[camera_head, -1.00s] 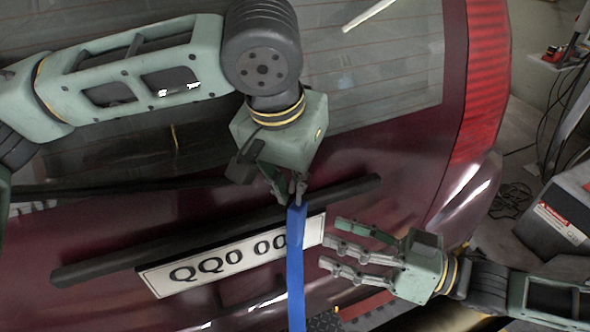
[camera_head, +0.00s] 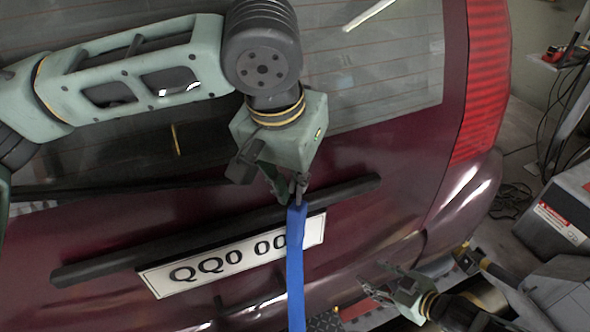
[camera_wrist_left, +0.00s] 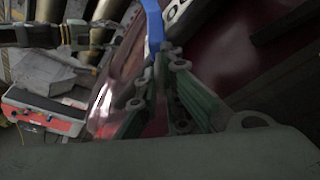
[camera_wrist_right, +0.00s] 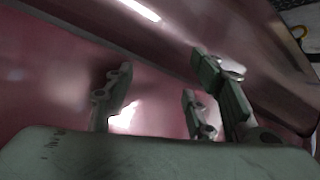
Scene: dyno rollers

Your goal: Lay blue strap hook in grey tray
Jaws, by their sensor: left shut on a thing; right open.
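A blue strap (camera_head: 295,265) hangs down past the right part of the licence plate, from my left gripper (camera_head: 289,193). My left gripper is shut at the strap's upper end, in front of the car's dark trim bar. The hook itself is hidden or too small to make out between the fingers. The strap also shows in the left wrist view (camera_wrist_left: 153,20), running away from the fingers. My right gripper (camera_head: 372,278) is open and empty, low to the right of the strap, near the bumper. Its spread fingers show in the right wrist view (camera_wrist_right: 165,85). I cannot make out a grey tray for certain.
The dark red car's rear (camera_head: 400,220) fills most of the view, with the licence plate (camera_head: 215,262) and the dark trim bar (camera_head: 110,262) close behind the strap. A grey box with a red and white label (camera_head: 560,222) and a light shelf (camera_head: 548,63) stand at the right.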

